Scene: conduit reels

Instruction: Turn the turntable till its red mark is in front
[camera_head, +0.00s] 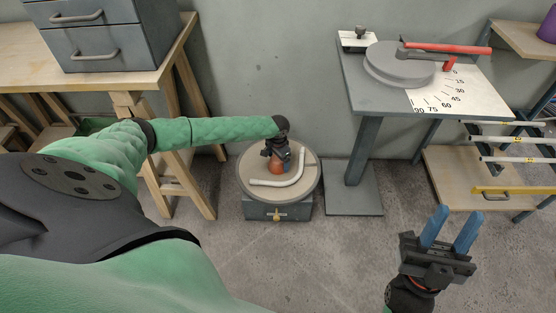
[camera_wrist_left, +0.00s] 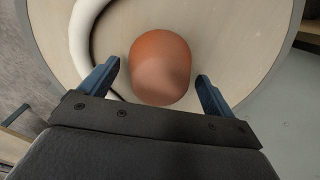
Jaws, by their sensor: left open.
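The turntable (camera_head: 309,178) is a round pale wooden disc with a grey rim, on a low grey base (camera_head: 258,212) on the floor. A bent white pipe (camera_head: 281,183) lies on it, also at the upper left of the left wrist view (camera_wrist_left: 82,35). An orange rounded post (camera_head: 276,168) stands on the disc. My left gripper (camera_head: 274,152) is open above the disc, its blue fingers on either side of the post (camera_wrist_left: 160,68), with gaps visible. I cannot make out a red mark; my arm and gripper hide part of the disc. My right gripper (camera_head: 456,218) is open and empty, at the lower right.
A yellow piece (camera_head: 277,214) sits on the base's front. A wooden workbench (camera_head: 160,80) with grey drawers stands left. A grey pedestal table (camera_head: 362,96) with a bending disc, red lever and angle scale stands right. A rack (camera_head: 505,160) is far right. The floor in front is clear.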

